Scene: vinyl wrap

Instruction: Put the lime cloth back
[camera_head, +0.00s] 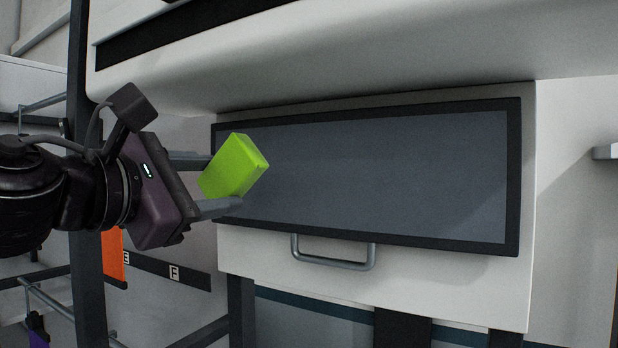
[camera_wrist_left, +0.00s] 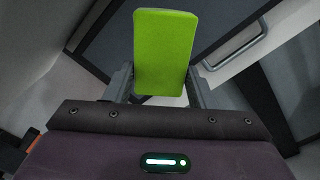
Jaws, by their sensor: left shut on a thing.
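The lime cloth (camera_head: 235,166) looks like a bright green block. It sits between the fingers of my left gripper (camera_head: 214,182), which is shut on it. It is held tilted in front of the left end of a dark grey panel. In the left wrist view the lime cloth (camera_wrist_left: 164,52) stands up between the two fingers of my left gripper (camera_wrist_left: 162,95). My right gripper is in neither view.
The dark-framed grey panel (camera_head: 380,170) is on a white cabinet front with a metal handle (camera_head: 335,255) below it. At left are rails, an orange cloth (camera_head: 113,258) hanging beside labels E and F (camera_head: 174,272), and a purple item (camera_head: 38,333) low down.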

